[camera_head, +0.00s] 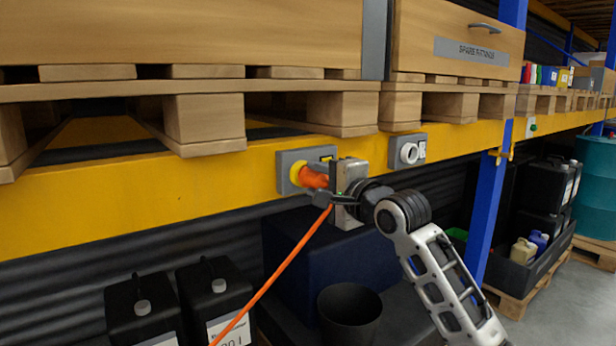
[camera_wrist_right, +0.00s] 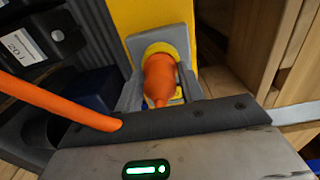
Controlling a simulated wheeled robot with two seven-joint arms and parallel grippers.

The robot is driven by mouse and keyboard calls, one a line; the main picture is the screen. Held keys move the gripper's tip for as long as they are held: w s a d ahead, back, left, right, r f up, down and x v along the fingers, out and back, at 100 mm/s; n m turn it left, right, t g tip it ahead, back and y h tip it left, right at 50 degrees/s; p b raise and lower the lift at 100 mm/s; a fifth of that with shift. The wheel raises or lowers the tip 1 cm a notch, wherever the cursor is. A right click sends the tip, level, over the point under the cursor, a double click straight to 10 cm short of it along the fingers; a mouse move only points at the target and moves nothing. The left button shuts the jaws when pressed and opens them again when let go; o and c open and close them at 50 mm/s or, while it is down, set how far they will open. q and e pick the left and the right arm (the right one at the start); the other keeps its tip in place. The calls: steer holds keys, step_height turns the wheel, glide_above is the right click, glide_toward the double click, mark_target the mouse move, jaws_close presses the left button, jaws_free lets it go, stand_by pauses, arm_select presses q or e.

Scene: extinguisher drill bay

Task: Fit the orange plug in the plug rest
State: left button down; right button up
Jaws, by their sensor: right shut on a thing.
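The orange plug (camera_head: 314,178) is at a round yellow-ringed socket (camera_head: 297,172) on a grey box on the yellow beam. My right gripper (camera_head: 322,192) is shut on the plug from the right side. In the right wrist view the plug (camera_wrist_right: 160,78) points into the yellow ring (camera_wrist_right: 158,48); how deep it sits is hidden. An orange cable (camera_head: 272,276) runs from the plug down to the lower left. A second grey box with a white round holder (camera_head: 408,152) is on the beam to the right; it looks empty. I cannot tell by label which is the plug rest. My left gripper is not in view.
The yellow beam (camera_head: 180,190) carries wooden pallets (camera_head: 205,122) just above. A blue upright (camera_head: 487,210) stands to the right. Black canisters (camera_head: 143,308) and a dark bucket (camera_head: 350,312) stand below. A labelled drawer (camera_head: 470,50) is above.

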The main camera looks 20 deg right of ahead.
mark_target(323, 182)
steer(key=shift+v, duration=2.7)
steer(key=shift+s+r, duration=0.1)
steer(key=s+a+r, duration=0.2)
steer(key=s+r, duration=0.1)
steer(key=s, duration=0.4)
steer(key=s+a+r, duration=0.2)
steer(key=s+r, duration=0.1)
steer(key=s, duration=0.4)
stand_by(0.9)
steer(key=shift+s+a, duration=0.1)
steer(key=shift+a, duration=0.05)
steer(key=s+a+f+b, duration=0.2)
steer(key=s+a, duration=0.1)
steer(key=a, duration=0.6)
steer(key=s+a+f+b, duration=0.2)
steer(key=s+a+b, duration=0.1)
steer(key=a, duration=0.6)
steer(key=shift+s+f, duration=0.35)
steer(key=shift+s, duration=0.25)
stand_by(0.8)
